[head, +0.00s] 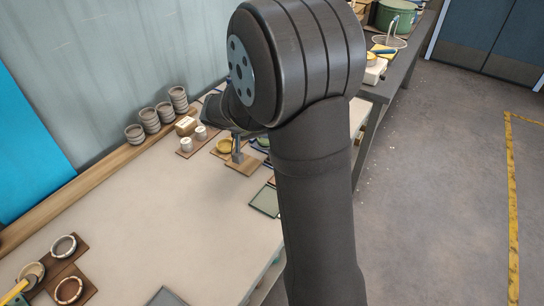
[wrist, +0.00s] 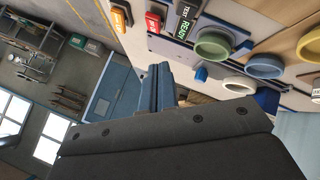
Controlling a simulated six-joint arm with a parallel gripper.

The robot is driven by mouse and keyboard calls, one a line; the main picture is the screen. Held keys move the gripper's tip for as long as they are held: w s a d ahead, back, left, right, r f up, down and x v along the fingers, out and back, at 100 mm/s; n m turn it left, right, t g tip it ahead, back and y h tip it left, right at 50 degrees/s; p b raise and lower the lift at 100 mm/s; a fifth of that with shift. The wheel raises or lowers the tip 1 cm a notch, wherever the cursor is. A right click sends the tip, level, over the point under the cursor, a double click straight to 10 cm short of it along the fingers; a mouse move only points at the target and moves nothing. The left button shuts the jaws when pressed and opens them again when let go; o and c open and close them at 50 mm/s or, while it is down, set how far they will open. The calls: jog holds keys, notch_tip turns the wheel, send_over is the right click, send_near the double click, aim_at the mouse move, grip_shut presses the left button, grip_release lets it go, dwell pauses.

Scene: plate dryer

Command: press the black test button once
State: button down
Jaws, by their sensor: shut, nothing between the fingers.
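I cannot make out the black test button for certain in either view. In the wrist view, a small black panel (wrist: 183,22) carries white lettering that seems to read TEST and a green READY. It stands beside a red block (wrist: 153,22) and an orange block (wrist: 121,18). My gripper (wrist: 158,80) is shut and empty, its fingers pointing up the picture, apart from the panel. In the head view my gripper (head: 237,150) is small, just above or at a wooden board (head: 241,167); whether it touches is unclear. My arm hides the table to its right.
Stacked grey bowls (head: 150,120) stand along the wall. Ring-shaped dishes (head: 64,247) sit at the lower left. The middle of the table (head: 165,210) is clear.

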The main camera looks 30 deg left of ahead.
jog(key=shift+f, duration=2.8)
jog(key=shift+f, duration=0.4)
jog(key=shift+f, duration=0.5)
dwell(0.4)
jog(key=shift+r, duration=0.95)
jog(key=shift+r, duration=0.1)
jog(key=shift+r, duration=2.4)
